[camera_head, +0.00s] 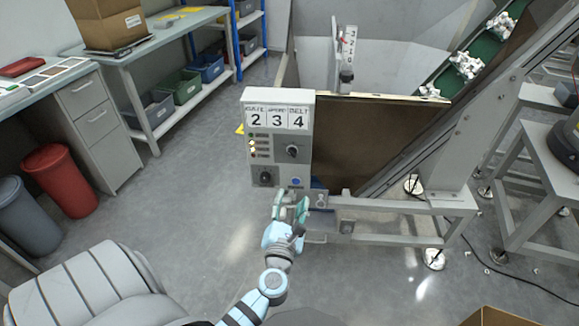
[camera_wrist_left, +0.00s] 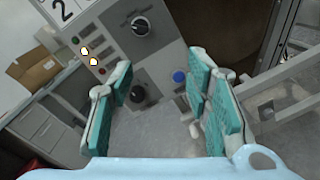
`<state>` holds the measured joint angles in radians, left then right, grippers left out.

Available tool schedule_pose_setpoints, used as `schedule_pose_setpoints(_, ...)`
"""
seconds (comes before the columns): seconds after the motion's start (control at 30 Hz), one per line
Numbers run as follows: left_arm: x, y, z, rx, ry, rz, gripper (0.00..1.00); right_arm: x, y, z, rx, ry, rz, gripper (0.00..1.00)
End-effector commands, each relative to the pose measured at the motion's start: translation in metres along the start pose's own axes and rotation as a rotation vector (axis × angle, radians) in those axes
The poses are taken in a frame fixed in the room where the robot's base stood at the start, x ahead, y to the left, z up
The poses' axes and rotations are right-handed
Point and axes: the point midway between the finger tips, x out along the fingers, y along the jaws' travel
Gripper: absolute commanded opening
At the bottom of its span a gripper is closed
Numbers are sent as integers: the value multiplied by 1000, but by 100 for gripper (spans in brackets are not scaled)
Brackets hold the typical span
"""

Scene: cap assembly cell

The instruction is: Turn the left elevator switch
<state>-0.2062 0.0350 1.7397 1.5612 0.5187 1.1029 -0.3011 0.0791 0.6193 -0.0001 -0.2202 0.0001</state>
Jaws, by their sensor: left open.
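A grey control box (camera_head: 281,140) stands upright at the middle of the head view. It carries a black rotary switch at its lower left (camera_head: 266,177) and another rotary switch at its right (camera_head: 292,150). In the left wrist view, the lower-left switch (camera_wrist_left: 138,93) shows between my open fingers, and the right-hand switch (camera_wrist_left: 141,25) lies above them. My left gripper (camera_head: 290,203) is open and empty, just below and in front of the box, apart from the switches as far as I can see. My right gripper is out of view.
A blue button (camera_head: 295,181) sits at the box's lower right. Small lamps (camera_head: 252,150) line its left side, some lit. The inclined green conveyor (camera_head: 483,48) and its metal frame (camera_head: 440,204) stand to the right. Open floor (camera_head: 190,190) lies left.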

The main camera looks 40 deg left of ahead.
Motion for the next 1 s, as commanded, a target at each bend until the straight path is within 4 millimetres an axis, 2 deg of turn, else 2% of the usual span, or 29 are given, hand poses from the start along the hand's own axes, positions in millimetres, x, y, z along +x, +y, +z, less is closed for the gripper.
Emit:
schedule_pose_setpoints(0.03, 2, 11, 7, -166, 4, 40, 44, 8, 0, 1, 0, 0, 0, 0)
schedule_pose_setpoints(0.13, 9, 22, 17, -328, 11, 70, 44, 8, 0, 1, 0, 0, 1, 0)
schedule_pose_setpoints(0.27, 32, 25, 18, -335, 12, 71, 44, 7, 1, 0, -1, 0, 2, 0)
schedule_pose_setpoints(0.5, 103, 28, 14, -331, 11, 70, 44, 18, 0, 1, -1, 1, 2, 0)
schedule_pose_setpoints(0.63, 131, 30, 13, -330, 13, 70, 44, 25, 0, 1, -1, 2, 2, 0)
schedule_pose_setpoints(0.8, 146, 32, 13, -329, 14, 69, 44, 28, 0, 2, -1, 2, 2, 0)
schedule_pose_setpoints(1.0, 148, 32, 14, -328, 14, 68, 44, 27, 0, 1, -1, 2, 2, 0)
